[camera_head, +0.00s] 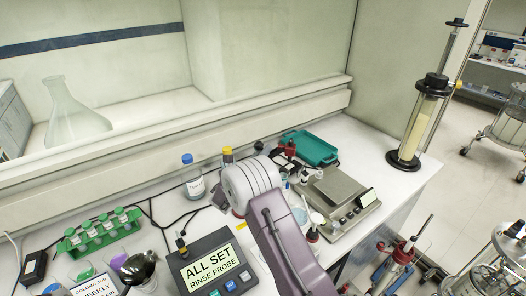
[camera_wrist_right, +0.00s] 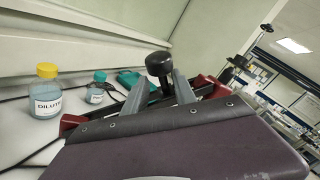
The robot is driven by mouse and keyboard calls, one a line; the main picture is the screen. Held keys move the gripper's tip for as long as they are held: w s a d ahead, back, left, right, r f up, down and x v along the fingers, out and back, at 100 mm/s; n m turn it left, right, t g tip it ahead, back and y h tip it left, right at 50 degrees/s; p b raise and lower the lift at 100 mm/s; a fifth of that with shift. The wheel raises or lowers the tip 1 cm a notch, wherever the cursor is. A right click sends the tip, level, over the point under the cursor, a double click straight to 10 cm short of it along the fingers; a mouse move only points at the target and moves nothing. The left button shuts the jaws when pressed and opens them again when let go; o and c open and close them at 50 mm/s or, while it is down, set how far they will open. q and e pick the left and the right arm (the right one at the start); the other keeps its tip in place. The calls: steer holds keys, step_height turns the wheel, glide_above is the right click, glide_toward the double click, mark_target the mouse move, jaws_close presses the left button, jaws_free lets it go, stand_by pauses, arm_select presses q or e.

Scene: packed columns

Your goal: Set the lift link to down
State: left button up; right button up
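A black round knob (camera_wrist_right: 159,64) on a short dark stem stands between and just beyond my right fingertips in the right wrist view. I take it for the lift link's handle, but the link itself is hidden, so its setting does not show. My right gripper (camera_wrist_right: 158,86) has its two grey fingers apart, one on each side of the knob's stem; contact is not clear. In the head view, my purple and white right arm covers most of the gripper; a black knob (camera_head: 258,145) shows just past the wrist. My left gripper is not in view.
A balance (camera_head: 334,190) and teal tray (camera_head: 311,148) lie right of my arm. A control box reading "ALL SET RINSE PROBE" (camera_head: 209,266) and a green vial rack (camera_head: 97,233) are left. A tall column (camera_head: 416,125) stands at the bench's right end. A yellow-capped bottle (camera_wrist_right: 46,95) is near.

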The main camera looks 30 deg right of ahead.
steer(key=shift+w+d, duration=0.2)
steer(key=shift+d, duration=0.4)
steer(key=shift+d+r, duration=0.1)
steer(key=shift+r, duration=0.05)
steer(key=shift+s+a+r, duration=0.2)
steer(key=shift+a, duration=0.05)
steer(key=shift+w+f, duration=0.1)
steer(key=shift+w, duration=0.05)
jaws_close()
stand_by(0.4)
